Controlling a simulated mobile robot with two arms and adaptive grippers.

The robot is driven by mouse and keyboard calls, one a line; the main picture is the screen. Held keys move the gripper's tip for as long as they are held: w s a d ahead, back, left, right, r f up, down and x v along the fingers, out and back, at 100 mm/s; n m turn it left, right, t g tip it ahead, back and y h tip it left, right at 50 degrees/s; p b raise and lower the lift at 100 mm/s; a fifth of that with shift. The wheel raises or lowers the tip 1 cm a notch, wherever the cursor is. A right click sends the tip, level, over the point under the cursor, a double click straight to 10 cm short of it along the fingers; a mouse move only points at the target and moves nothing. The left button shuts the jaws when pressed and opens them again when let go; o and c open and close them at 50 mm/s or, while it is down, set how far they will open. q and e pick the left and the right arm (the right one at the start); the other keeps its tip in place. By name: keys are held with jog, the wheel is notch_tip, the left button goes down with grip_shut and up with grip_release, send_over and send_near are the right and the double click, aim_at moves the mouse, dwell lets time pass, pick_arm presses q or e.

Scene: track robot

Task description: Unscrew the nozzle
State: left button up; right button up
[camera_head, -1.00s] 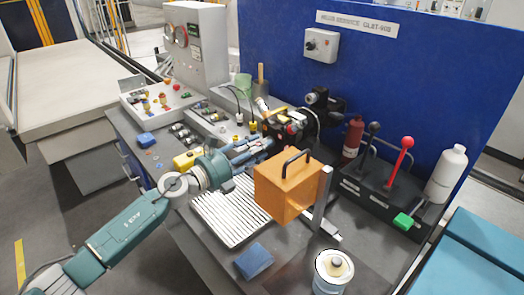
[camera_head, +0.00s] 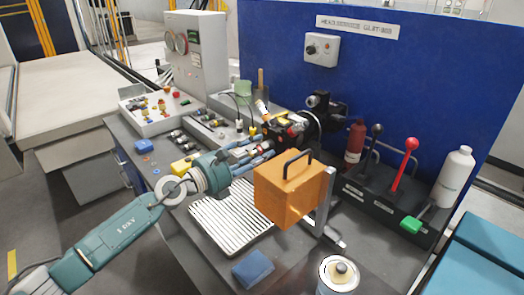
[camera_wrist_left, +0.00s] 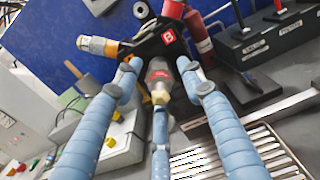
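The nozzle (camera_wrist_left: 159,88) shows in the left wrist view as a red and grey piece with a pale brass-coloured tip, pointing toward the wrist camera. It sits on a black holder (camera_wrist_left: 158,45) with a red "B" label. My left gripper (camera_wrist_left: 160,78) has its blue padded fingers spread around the nozzle, two above at the sides and one below. I see gaps between the side fingers and the nozzle; contact at the lower finger is unclear. In the head view my left gripper (camera_head: 268,150) reaches to the machine head, and its fingers partly hide the nozzle there. My right gripper is not in view.
An orange box (camera_head: 284,195) with a black handle stands close to the right of my left gripper. A ribbed tray (camera_head: 230,222) lies below it. A lever panel (camera_head: 385,205), a white bottle (camera_head: 454,178) and a can (camera_head: 337,276) are to the right. A blue wall stands behind.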

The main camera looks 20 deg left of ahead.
pick_arm(q)
jog(key=m+b, duration=0.1)
jog(key=m, duration=0.1)
jog(key=shift+f+m+b, duration=0.15)
jog(key=shift+m+b, duration=0.15)
jog(key=shift+b, duration=0.1)
jog(key=m+b, duration=0.3)
jog(key=m, duration=0.3)
jog(key=shift+a+m+b, duration=0.1)
jog(key=shift+m+b, duration=0.6)
jog(key=shift+b, duration=0.05)
jog(key=shift+s+a+m, duration=0.1)
jog(key=shift+a+m, duration=0.05)
jog(key=shift+m, duration=0.15)
jog(key=shift+m+b, duration=0.5)
jog(key=shift+b, duration=0.2)
jog(key=shift+d, duration=0.3)
jog(key=shift+a, duration=0.1)
